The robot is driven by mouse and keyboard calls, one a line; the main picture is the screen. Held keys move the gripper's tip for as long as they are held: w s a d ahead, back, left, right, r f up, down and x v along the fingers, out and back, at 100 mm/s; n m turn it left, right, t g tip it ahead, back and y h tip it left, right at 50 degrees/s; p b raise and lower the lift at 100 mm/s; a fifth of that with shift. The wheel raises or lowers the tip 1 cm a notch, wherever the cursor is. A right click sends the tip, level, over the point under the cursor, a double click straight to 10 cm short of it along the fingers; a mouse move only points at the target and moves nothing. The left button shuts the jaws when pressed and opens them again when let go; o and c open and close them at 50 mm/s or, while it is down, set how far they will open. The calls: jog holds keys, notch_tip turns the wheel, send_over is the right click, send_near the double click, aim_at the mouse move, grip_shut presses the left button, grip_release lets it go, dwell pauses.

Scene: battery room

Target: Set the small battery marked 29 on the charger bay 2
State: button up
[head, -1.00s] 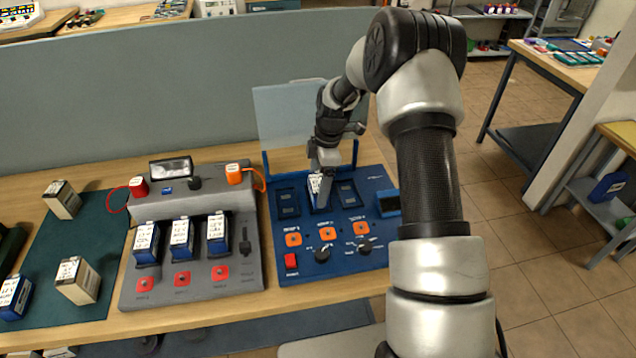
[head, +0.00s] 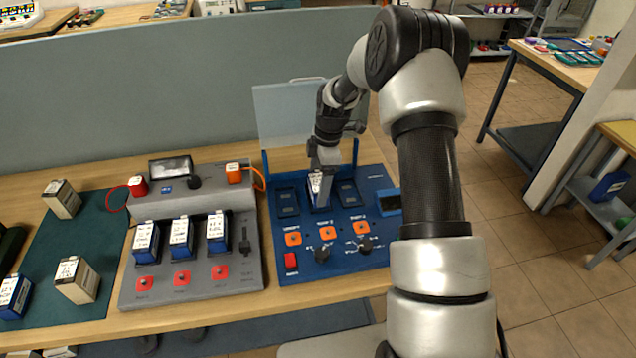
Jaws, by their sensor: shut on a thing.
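The blue charger (head: 285,269) stands on the bench with three bays in a row. The left bay (head: 288,202) and right bay (head: 348,193) are empty.
A grey charger (head: 190,283) left of the blue one holds three blue batteries. Several batteries stand on a green mat (head: 97,225) at far left. A clear raised panel (head: 290,115) stands behind the blue charger. A grey partition (head: 130,95) runs behind the bench.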

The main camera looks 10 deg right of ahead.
jog(key=shift+f+b, duration=0.6)
jog(key=shift+b, duration=0.05)
dwell(0.6)
jog(key=o, duration=1.2)
jog(key=shift+o, duration=0.2)
jog(key=shift+d+r+p, duration=0.25)
jog(key=shift+r+p, duration=0.75)
jog(key=shift+r, duration=0.8)
jog(key=shift+d+r+p, duration=0.3)
jog(key=shift+r+p, duration=0.65)
jog(key=shift+r, duration=0.9)
jog(key=shift+d+r+p, duration=0.25)
jog(key=shift+r+p, duration=0.75)
jog(key=shift+r, duration=0.8)
